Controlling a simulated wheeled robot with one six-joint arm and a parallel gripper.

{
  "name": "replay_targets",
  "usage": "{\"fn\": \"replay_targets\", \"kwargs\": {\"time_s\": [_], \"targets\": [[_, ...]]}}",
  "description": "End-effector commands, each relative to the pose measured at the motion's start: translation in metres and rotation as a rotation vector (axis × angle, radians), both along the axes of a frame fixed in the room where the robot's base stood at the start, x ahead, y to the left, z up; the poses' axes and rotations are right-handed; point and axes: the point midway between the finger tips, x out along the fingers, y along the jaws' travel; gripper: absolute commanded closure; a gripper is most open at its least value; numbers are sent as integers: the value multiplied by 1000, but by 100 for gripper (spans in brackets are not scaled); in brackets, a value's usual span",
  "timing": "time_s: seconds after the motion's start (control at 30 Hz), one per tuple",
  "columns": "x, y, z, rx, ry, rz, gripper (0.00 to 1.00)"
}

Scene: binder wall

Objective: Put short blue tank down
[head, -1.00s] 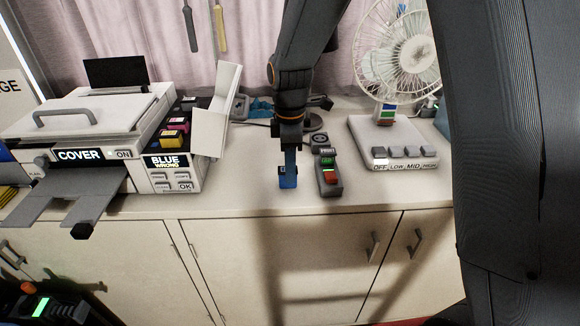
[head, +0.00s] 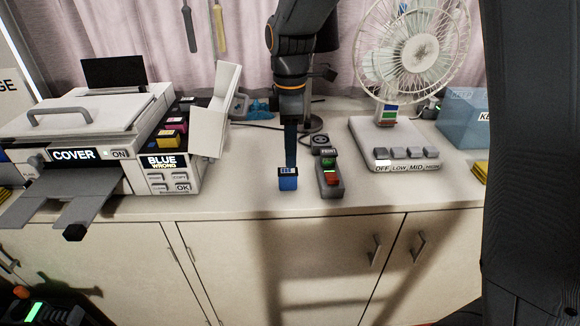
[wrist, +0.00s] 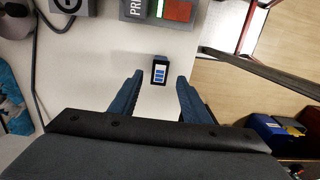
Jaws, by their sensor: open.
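The short blue tank (head: 288,182), small with a black top and a label, stands on the white counter (head: 235,198) near its front edge, left of a small box with a green and a red button (head: 329,176). In the wrist view the tank (wrist: 160,71) shows its label just beyond the fingertips, between their lines. My gripper (head: 291,160) is behind the tank, its blue fingers partly hidden by it. In the wrist view my gripper (wrist: 160,79) has its fingers spread and nothing held between them.
A printer (head: 85,120) with an open side cover (head: 212,125) stands at the left; its screen reads BLUE WRONG. Coloured tanks (head: 175,125) sit in its bay. A fan (head: 410,60) stands at the right, beside a clear blue box (head: 462,118). The counter between printer and tank is clear.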

Motion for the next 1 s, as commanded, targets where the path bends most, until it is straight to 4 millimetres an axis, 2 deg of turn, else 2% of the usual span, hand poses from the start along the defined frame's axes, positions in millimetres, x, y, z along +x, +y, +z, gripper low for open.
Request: {"fn": "replay_targets", "kwargs": {"time_s": [0.2, 0.4, 0.53, 0.67, 0.77, 0.9, 1.0], "targets": [[1, 0, 38, 1, -4, 0, 57], [1, 0, 56, 0, -1, 0, 57], [0, -1, 57, 0, -1, -10, 57], [-11, -18, 44, 2, -8, -142, 57], [-29, -44, 22, 10, -27, -376, 57], [-68, -86, -15, 33, -60, -791, 57], [-97, -109, -38, 55, -83, -1068, 57]]}}
